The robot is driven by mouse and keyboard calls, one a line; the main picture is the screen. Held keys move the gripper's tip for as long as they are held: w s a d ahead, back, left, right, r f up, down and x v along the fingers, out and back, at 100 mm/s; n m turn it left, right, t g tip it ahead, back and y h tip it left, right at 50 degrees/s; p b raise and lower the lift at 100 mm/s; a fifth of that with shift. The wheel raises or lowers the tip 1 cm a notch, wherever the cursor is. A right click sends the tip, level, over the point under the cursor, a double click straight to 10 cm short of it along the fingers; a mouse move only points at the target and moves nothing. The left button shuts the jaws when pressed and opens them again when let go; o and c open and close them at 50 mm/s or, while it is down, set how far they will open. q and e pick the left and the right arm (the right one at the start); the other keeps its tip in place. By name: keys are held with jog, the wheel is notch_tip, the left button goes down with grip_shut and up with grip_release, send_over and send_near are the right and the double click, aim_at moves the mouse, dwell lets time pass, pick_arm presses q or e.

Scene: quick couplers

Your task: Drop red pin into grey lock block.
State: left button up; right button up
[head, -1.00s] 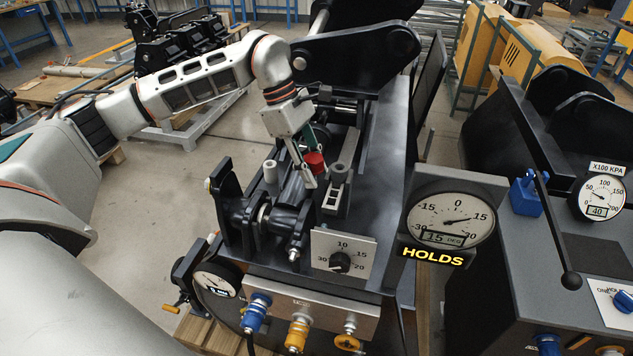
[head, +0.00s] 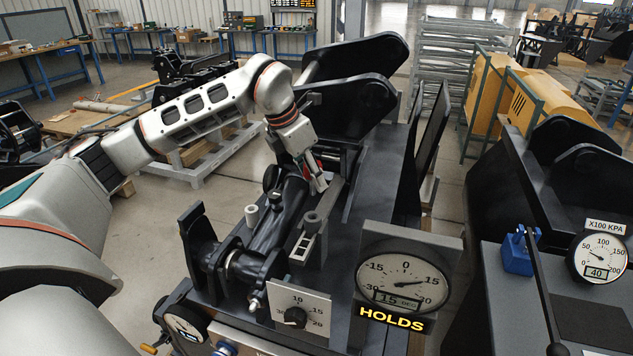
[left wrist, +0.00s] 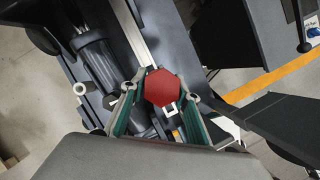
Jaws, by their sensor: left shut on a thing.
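The red pin (left wrist: 162,87) has a broad red head and sits between the two fingers of my left gripper in the left wrist view. In the head view only a bit of its red (head: 311,164) shows beside the fingers. My left gripper (head: 317,184) is shut on the pin, above the black machine bed. A grey block (head: 307,240) with openings and a round grey top stands nearer the camera, apart from the gripper; it looks like the lock block. The pin's lower end is hidden. My right gripper is not in view.
A black cylinder (head: 289,206) lies left of the grey block. A small pale post (head: 252,215) stands beside it. An angle dial (head: 404,283) with a "HOLDS" sign and a knob plate (head: 297,310) are in front. A black upright panel (head: 428,135) rises at right.

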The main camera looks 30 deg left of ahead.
aim_at(312, 191)
pick_arm(q)
jog(key=shift+a, duration=0.1)
jog(key=shift+f+b, duration=0.3)
jog(key=shift+f, duration=0.15)
jog(key=shift+f+b, duration=0.4)
jog(key=shift+f, duration=0.25)
jog(key=shift+f+b, duration=0.4)
jog(key=shift+f, duration=0.75)
jog(key=shift+f+b, duration=0.5)
jog(key=shift+f, duration=0.15)
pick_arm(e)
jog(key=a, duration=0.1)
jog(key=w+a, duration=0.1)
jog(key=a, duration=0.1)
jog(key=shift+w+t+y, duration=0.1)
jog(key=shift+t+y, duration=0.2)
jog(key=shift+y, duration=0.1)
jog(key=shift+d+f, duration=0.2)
